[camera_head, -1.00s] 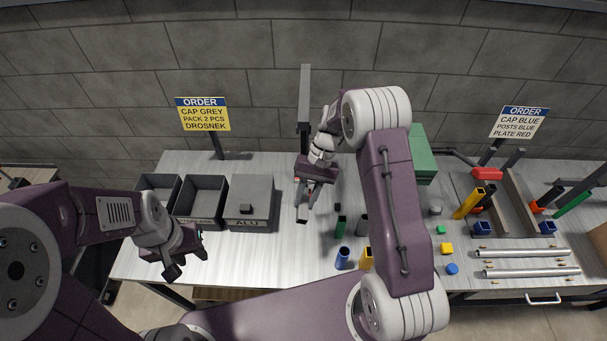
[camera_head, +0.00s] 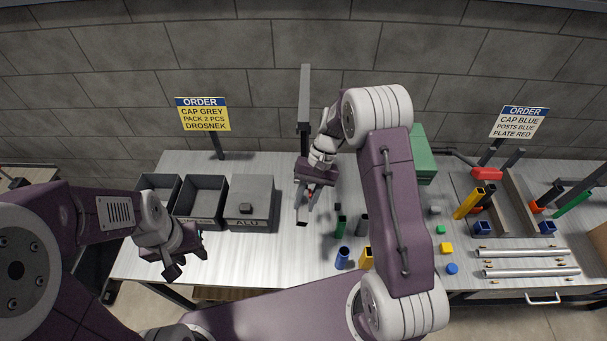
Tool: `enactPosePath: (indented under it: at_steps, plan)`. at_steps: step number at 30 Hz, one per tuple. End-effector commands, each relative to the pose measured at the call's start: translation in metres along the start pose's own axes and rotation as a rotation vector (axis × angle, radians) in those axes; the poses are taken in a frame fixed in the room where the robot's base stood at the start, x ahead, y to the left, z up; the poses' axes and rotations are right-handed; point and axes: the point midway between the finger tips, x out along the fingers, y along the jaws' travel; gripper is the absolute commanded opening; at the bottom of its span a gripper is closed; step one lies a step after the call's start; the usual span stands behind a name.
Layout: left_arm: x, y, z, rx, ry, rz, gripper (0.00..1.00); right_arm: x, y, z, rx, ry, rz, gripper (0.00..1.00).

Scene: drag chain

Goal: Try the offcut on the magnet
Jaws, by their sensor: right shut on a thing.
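My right gripper (camera_head: 305,212) points down over the table, just in front of the tall grey post (camera_head: 305,90). It is shut on a small dark piece (camera_head: 302,223), which seems to be the offcut; the fingers hide part of it. A bit of red shows between the fingers. I cannot clearly make out the magnet; it may be on or near the post, partly hidden by my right wrist. My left gripper (camera_head: 186,262) is open and empty at the table's front left, in front of the grey bins.
Green (camera_head: 340,228), blue (camera_head: 342,260) and yellow (camera_head: 366,258) tubes stand right of my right gripper. Silver rods (camera_head: 530,271) lie at the right.

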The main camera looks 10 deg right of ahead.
Motion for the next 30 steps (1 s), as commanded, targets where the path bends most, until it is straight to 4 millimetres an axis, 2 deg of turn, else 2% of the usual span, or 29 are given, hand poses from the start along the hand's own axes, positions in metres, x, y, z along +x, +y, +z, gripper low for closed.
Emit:
enactPosePath:
  at_steps: [14,30]
  plan:
    - [-0.0019,0.0000,-0.0002,0.000,0.000,0.000,0.36,0.0015,-0.0009,0.0082,-0.001,0.001,0.000,0.00]
    - [-0.0019,0.0000,-0.0002,0.000,0.000,0.000,0.36,0.0016,-0.0007,0.0089,0.000,0.001,0.000,0.00]
